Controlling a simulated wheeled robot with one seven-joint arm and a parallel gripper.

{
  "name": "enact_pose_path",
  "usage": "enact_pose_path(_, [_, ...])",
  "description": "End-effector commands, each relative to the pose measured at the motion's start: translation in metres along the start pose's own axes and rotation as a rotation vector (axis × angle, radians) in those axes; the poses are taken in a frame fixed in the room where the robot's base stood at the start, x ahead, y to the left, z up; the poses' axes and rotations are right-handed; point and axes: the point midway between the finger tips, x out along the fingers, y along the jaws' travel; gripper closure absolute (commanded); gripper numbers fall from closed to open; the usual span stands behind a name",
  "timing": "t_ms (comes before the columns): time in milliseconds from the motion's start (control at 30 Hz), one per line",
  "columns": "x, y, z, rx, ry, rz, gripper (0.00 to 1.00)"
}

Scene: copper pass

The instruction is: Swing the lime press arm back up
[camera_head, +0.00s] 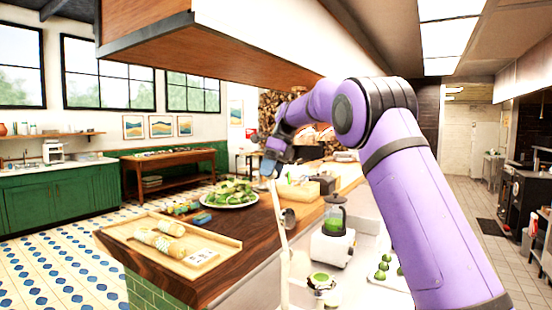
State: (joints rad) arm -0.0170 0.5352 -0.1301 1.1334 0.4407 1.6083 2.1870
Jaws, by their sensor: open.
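A long pale bar (281,235), which looks like the lime press arm, stands nearly upright at the front edge of the wooden counter. A small dark metal cup (289,218) shows beside it. My gripper (268,170) is open and points down at the bar's upper end. I cannot tell whether its fingers touch the bar or are apart from it. A small metal holder with something green in it (320,281) stands low to the right of the bar. The lower end of the bar is cut off or unclear.
A blender with green contents (335,222) stands right of the bar, close to my arm. Several limes (384,267) lie on a white tray. On the wooden counter are a plate of greens (230,194) and a wooden tray with bottles (130,236). A hood hangs overhead.

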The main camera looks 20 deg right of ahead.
Motion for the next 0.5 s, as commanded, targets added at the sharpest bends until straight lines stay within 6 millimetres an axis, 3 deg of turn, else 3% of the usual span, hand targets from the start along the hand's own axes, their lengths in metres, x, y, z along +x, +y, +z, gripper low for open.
enact_pose_path(300, [-0.059,-0.002,0.000,0.001,-0.002,-0.002,0.34])
enact_pose_path(500, [-0.085,-0.001,0.000,0.001,-0.001,-0.001,0.34])
